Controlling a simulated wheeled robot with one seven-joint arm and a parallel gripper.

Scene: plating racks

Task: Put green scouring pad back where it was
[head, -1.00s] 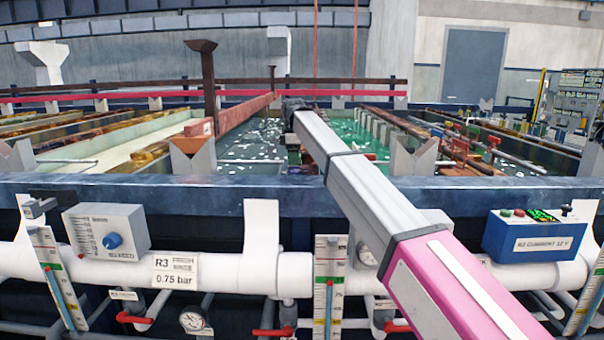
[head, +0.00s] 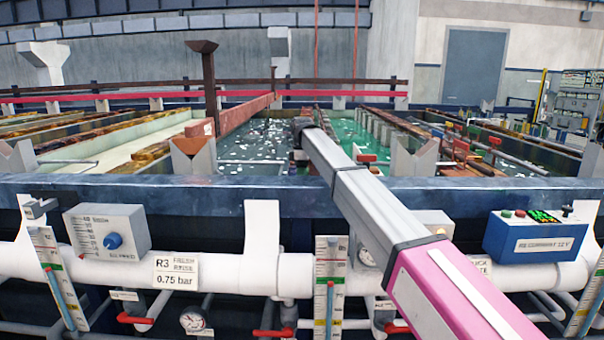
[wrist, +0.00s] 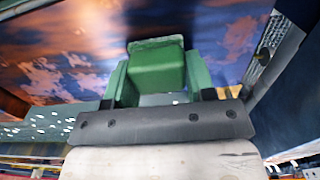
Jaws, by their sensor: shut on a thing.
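In the wrist view, the green scouring pad (wrist: 158,75) shows as a green block between the two green fingers of my gripper (wrist: 158,60). The fingers are shut on it from both sides. The pad sits just ahead of the dark bracket of the gripper, and a blue surface with orange and pink patches lies beyond it. In the head view my arm reaches out over the blue front rail towards the tanks. The fingers and the pad are too small or hidden to make out there. I cannot tell which place the pad came from.
The blue rail (head: 120,186) crosses the front of the tanks. Pale V-shaped posts (head: 413,160) stand along it. A tank with green liquid (head: 345,132) lies behind my arm. A white pipe (head: 290,272), gauges and a blue control box (head: 535,235) are below the rail.

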